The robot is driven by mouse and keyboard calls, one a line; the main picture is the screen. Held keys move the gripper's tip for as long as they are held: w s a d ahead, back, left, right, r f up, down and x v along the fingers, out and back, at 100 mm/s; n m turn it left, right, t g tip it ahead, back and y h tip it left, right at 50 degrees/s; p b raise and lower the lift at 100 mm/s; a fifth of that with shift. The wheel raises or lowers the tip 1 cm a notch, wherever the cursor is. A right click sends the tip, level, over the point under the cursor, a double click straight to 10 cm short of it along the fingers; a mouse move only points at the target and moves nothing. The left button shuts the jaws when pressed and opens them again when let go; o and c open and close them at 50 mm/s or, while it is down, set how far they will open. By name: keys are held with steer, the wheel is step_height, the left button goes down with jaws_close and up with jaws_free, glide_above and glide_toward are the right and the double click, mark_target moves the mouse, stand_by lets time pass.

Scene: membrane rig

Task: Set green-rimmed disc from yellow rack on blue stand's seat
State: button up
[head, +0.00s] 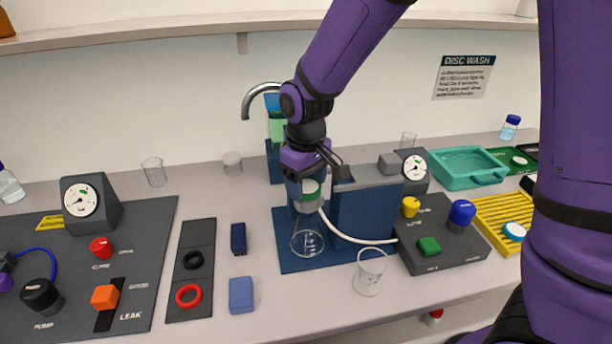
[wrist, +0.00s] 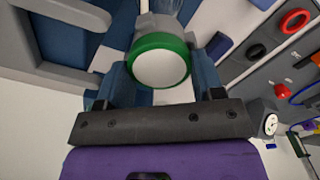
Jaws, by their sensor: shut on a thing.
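The green-rimmed disc (wrist: 160,62), with a white face, is between the two blue fingers of my gripper (wrist: 162,80) in the wrist view. In the head view my gripper (head: 311,184) is shut on this disc, over the blue stand (head: 290,262). A pale cylindrical part shows just beyond the disc in the wrist view, and a clear flask stands below in the head view. The seat is largely hidden by the gripper and disc; I cannot tell whether the disc touches it. The yellow rack (head: 486,212) is at the right and holds a blue-rimmed white disc (head: 515,231).
A tall blue block (head: 365,212) stands right beside my gripper, with a white hose in front. A clear beaker (head: 369,272) stands at the front. A dark control box (head: 437,245) with knobs is to the right. Two small blue blocks (head: 241,295) lie left of the stand.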

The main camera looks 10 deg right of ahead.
steer(key=shift+f, duration=0.2)
stand_by(0.5)
steer(key=o, duration=1)
step_height(320, 180, up, 11)
steer(key=shift+f, duration=0.1)
steer(key=s+d+r+m+t, duration=0.1)
steer(key=s+d+r+m, duration=0.1)
steer(key=s+d+r, duration=0.3)
steer(key=s+d+r+m+t, duration=0.1)
steer(key=s+d+r, duration=0.15)
steer(key=d, duration=0.35)
steer(key=s+d+r+m+t, duration=0.1)
steer(key=s+d, duration=0.2)
steer(key=s, duration=0.1)
steer(key=s+d+r+m+t, duration=0.1)
steer(key=s+d, duration=0.2)
steer(key=s, duration=0.1)
steer(key=s+d+r+m+t, duration=0.1)
steer(key=s+d+m, duration=0.1)
steer(key=s, duration=0.2)
steer(key=shift+s+d, duration=0.3)
steer(key=shift+d, duration=0.1)
